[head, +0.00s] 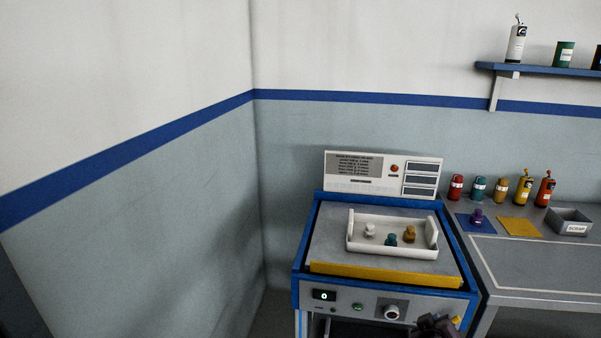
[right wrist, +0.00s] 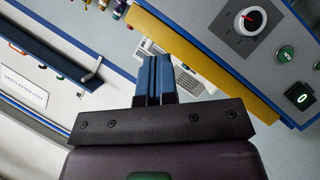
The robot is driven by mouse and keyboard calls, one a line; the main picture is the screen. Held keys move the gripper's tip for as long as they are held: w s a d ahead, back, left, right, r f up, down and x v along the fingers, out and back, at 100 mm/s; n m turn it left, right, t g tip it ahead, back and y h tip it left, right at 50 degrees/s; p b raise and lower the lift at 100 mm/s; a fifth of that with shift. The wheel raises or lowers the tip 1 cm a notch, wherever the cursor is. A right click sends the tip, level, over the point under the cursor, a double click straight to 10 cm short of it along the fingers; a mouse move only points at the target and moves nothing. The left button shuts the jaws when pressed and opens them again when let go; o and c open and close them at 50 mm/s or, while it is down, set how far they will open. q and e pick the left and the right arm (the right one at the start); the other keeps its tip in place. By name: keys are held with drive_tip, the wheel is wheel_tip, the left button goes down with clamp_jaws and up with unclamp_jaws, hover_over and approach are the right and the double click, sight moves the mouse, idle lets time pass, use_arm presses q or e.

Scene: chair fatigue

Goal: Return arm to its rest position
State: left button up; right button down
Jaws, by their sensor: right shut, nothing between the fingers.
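My right gripper (head: 436,325) is at the bottom edge of the head view, in front of the lower right of the blue-framed machine (head: 300,265). In the right wrist view its blue fingers (right wrist: 154,78) are together, with nothing between them. My left gripper is in neither view.
A white tray (head: 385,247) on the machine holds a white, a teal and an orange piece. A wall (head: 150,230) stands at left.

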drive_tip(key=s+a+t+y, duration=0.3)
drive_tip(key=s+a+y, duration=0.3)
drive_tip(key=s+a, duration=0.15)
drive_tip(key=s+f+g+y, duration=0.1)
drive_tip(key=s+f, duration=0.3)
drive_tip(key=s, duration=0.6)
drive_tip(key=s+a+f+m+g, duration=0.1)
drive_tip(key=s+f, duration=0.3)
drive_tip(key=s, duration=0.6)
drive_tip(key=shift+f+g+y, duration=0.15)
drive_tip(key=shift+g+y, duration=0.25)
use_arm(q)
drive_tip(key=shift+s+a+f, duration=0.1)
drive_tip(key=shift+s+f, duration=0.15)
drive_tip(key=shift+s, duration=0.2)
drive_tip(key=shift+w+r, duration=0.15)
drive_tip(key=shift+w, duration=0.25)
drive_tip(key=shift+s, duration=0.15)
